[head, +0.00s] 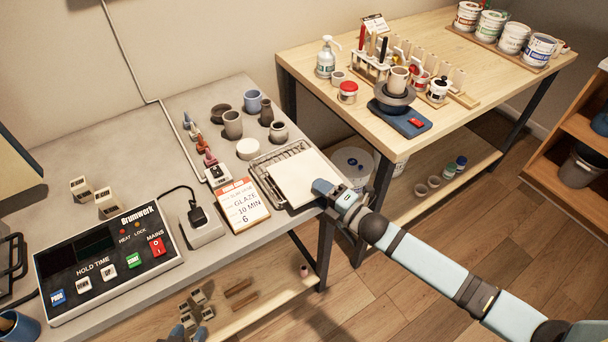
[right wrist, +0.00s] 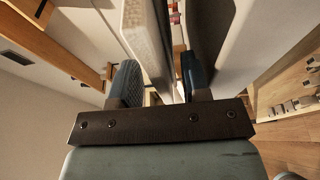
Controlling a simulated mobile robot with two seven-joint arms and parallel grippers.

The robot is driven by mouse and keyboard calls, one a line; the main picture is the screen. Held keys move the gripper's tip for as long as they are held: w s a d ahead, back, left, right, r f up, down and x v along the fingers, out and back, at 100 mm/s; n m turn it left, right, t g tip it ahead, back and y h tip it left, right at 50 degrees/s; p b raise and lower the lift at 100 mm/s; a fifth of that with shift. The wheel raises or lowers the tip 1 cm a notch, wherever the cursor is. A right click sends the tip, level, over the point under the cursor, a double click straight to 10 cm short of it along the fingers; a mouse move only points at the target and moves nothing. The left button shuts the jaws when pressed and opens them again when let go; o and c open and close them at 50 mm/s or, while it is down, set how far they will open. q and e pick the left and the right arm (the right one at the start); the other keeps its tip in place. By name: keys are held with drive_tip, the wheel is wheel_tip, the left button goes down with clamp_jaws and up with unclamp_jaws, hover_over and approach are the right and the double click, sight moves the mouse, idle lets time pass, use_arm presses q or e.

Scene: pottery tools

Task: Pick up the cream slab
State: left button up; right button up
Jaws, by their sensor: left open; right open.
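The cream slab (head: 306,179) lies flat on a wire rack (head: 268,183) at the right end of the grey table, its near right corner at the table's edge. My right gripper (head: 326,190) is at that corner. In the right wrist view the pale edge of the slab (right wrist: 150,45) reaches in between the two open fingers of this gripper (right wrist: 158,85), with a finger on either side of it. I cannot tell whether either finger touches it. My left gripper (head: 188,332) shows only as blue-grey fingertips at the bottom edge, open, away from the slab.
An orange-and-white glaze card (head: 238,205) and a socket block (head: 203,226) stand left of the rack. Several small pots (head: 233,125) and a white disc (head: 249,149) are behind it. A control panel (head: 107,262) is at front left. A wooden table (head: 450,55) stands to the right.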

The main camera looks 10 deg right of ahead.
clamp_jaws()
drive_tip(key=shift+r, duration=0.2)
